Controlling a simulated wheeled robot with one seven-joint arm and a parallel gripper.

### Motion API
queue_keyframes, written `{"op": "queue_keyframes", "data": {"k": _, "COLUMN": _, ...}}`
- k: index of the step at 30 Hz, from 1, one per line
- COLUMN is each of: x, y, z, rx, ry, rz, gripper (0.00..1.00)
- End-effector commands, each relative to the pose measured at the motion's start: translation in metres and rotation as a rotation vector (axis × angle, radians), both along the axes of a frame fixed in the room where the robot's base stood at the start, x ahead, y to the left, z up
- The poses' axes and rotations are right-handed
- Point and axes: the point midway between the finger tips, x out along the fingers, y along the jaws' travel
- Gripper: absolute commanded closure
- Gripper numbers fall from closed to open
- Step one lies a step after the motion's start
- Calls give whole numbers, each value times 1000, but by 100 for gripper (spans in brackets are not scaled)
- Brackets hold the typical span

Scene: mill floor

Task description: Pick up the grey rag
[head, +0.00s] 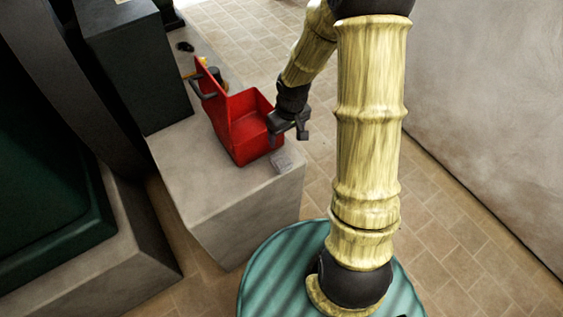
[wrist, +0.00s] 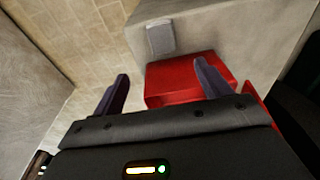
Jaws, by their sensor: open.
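The grey rag (head: 281,162) lies flat near the front corner of a pale stone block, just in front of a red open box. It also shows in the wrist view as a small grey square (wrist: 160,37) near the block's edge, beyond the red box. My gripper (head: 290,128) is over the right side of the red box, above and behind the rag. In the wrist view its two fingers (wrist: 163,90) are spread apart with nothing held between them. The rag is apart from the fingers and in plain sight in both views.
The red box (head: 255,145), its lid raised, stands on the stone block (head: 235,205) under my gripper. Dark machinery (head: 130,65) borders the block on the left. Small items sit behind the box. Tiled floor and a plain wall (head: 490,100) lie to the right.

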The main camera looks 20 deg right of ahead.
Motion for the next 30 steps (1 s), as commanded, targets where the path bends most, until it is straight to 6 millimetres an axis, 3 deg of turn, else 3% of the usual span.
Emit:
{"op": "queue_keyframes", "data": {"k": 6, "x": 3, "y": 2, "z": -40, "rx": 0, "ry": 5, "rz": 2, "gripper": 24}}
{"op": "queue_keyframes", "data": {"k": 18, "x": 11, "y": 4, "z": -100, "rx": 0, "ry": 3, "rz": 0, "gripper": 24}}
{"op": "queue_keyframes", "data": {"k": 30, "x": 12, "y": 4, "z": -107, "rx": 0, "ry": 0, "rz": -1, "gripper": 24}}
